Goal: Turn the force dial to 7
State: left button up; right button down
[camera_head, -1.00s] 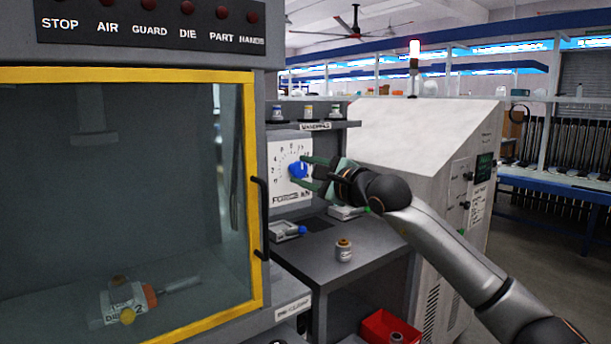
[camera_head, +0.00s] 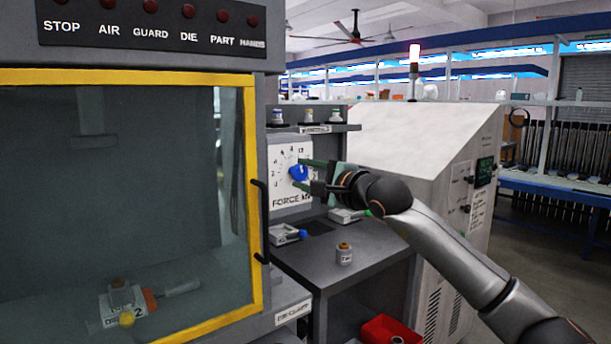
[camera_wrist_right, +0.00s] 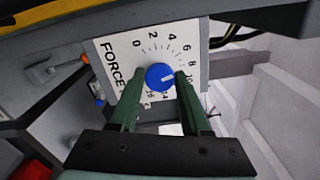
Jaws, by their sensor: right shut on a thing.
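The force dial's blue knob (camera_head: 298,172) sits on a white scale plate (camera_head: 280,190) marked FORCE on the machine's upright panel. My right gripper (camera_head: 300,174) reaches it from the right, with one green finger above and one below, closed on the knob. In the right wrist view the knob (camera_wrist_right: 159,77) lies between the tips of the two green fingers (camera_wrist_right: 156,82). A short white mark on the knob points right, roughly toward the 8 to 10 side of the scale; the exact reading is unclear. Some lower numbers are partly hidden by the fingers. My left gripper is not in view.
A shelf (camera_head: 340,128) with small bottles is just above the plate. A bench (camera_head: 330,262) below holds a small jar (camera_head: 344,254) and gauge-like blocks. A yellow-framed guard door with a black handle (camera_head: 261,220) stands to the left. A red bin (camera_head: 385,328) is below.

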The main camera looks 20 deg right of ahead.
jog(key=shift+c, duration=1.9)
grip_release()
jog(key=shift+s, duration=0.1)
jog(key=b+v, duration=0.2)
jog(key=v, duration=1)
jog(key=shift+s+b, duration=0.2)
jog(key=shift+b, duration=0.15)
jog(key=shift+d, duration=0.1)
